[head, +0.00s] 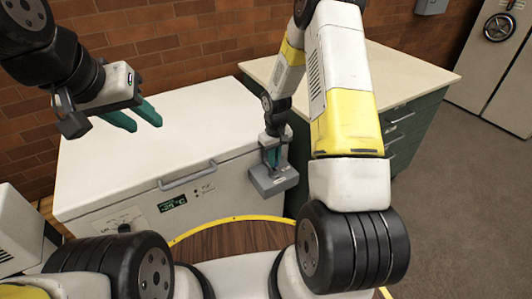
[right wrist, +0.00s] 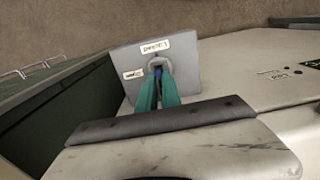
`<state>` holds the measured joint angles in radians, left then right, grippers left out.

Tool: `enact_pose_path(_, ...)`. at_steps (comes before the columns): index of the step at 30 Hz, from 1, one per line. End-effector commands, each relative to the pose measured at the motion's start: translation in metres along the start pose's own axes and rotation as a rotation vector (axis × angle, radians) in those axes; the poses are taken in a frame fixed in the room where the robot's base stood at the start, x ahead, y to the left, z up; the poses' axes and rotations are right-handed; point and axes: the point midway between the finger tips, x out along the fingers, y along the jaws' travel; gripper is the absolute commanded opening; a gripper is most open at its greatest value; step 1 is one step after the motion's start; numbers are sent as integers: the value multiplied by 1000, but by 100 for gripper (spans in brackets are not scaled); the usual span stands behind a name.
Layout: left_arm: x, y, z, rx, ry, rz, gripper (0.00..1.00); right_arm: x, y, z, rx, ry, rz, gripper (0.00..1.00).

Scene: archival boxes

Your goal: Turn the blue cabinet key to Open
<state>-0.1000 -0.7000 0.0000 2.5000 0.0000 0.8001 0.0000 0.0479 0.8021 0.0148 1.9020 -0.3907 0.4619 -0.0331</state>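A grey lock box (head: 274,183) is by the front right corner of the white chest freezer. In the right wrist view its face (right wrist: 190,62) has two small white labels, one at the top and one at the left, too small to read surely. The blue key (right wrist: 158,71) is at the middle of this face, mostly hidden between the green fingers. My right gripper (head: 271,160) is shut on the key; its fingers also show in the right wrist view (right wrist: 158,90). My left gripper (head: 142,121) is open and empty above the freezer lid.
The white chest freezer (head: 180,130) has a front handle (head: 187,176) and a display. A green cabinet (head: 408,130) with a pale top stands to its right. A brick wall is behind. A pale cabinet with a wheel handle (head: 499,27) is far right. Brown floor at right is clear.

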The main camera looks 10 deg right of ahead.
Motion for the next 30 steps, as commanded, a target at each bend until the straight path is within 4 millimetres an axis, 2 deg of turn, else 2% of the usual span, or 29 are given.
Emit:
enact_pose_path(5, 0, 0, 0, 0, 0, 0, 36, 0, 0, 0, -22, 0, 0, 0)
enact_pose_path(15, 0, 0, 0, 0, 0, 0, 36, 0, 0, 0, -547, 0, -1, 0)
enact_pose_path(26, 0, 0, 0, 0, 0, 0, 36, 0, 0, 0, -618, 0, 0, 0)
enact_pose_path(30, 0, 0, 0, 0, 0, 0, 36, 0, 1, 1, -803, 0, -2, 0)
